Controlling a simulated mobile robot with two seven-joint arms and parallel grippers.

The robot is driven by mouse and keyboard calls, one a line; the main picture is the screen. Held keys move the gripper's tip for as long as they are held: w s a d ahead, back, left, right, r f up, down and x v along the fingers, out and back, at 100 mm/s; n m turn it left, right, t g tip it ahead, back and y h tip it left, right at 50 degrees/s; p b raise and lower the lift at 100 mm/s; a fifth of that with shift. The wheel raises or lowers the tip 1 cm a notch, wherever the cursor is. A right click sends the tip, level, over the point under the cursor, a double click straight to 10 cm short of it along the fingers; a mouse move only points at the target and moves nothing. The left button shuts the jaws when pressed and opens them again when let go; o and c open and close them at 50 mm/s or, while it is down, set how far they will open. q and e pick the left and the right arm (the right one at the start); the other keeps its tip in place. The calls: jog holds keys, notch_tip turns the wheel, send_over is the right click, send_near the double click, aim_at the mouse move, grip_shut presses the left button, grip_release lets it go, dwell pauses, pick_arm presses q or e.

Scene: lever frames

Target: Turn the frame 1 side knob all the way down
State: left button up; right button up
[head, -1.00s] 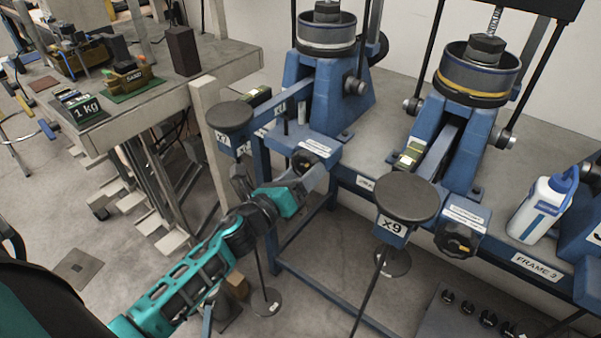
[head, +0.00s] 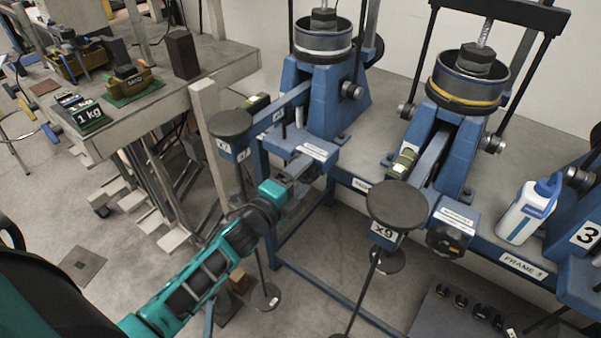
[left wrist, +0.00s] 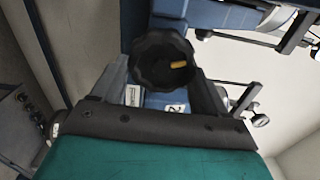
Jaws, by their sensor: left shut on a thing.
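The side knob (left wrist: 160,58) of the left lever frame is black and lobed, with an orange mark (left wrist: 178,65) pointing to the right in the left wrist view. My left gripper (left wrist: 165,88) is shut on it, with one finger on each side. In the head view my left gripper (head: 297,182) is at the blue block (head: 300,148) on the front of the left lever frame (head: 335,98). There the gripper hides most of the knob. My right gripper does not show.
A round dark pan (head: 230,123) marked X7 stands just left of my left gripper. The middle frame's pan (head: 397,205) marked X9 and its black knob (head: 449,240) are to the right. A white bottle (head: 527,211) stands on the bench.

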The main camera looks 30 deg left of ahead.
pick_arm(q)
jog(key=n, duration=0.5)
jog(key=shift+r+n+p, duration=0.2)
jog(key=shift+n+p, duration=0.1)
jog(key=n, duration=0.5)
jog(key=shift+a+r, duration=0.15)
jog(key=shift+n, duration=0.3)
jog(key=o, duration=1.1)
jog(key=shift+c, duration=0.2)
jog(key=s+a, duration=0.2)
jog(key=s, duration=1)
jog(key=shift+s, duration=0.35)
jog(key=shift+d, duration=0.1)
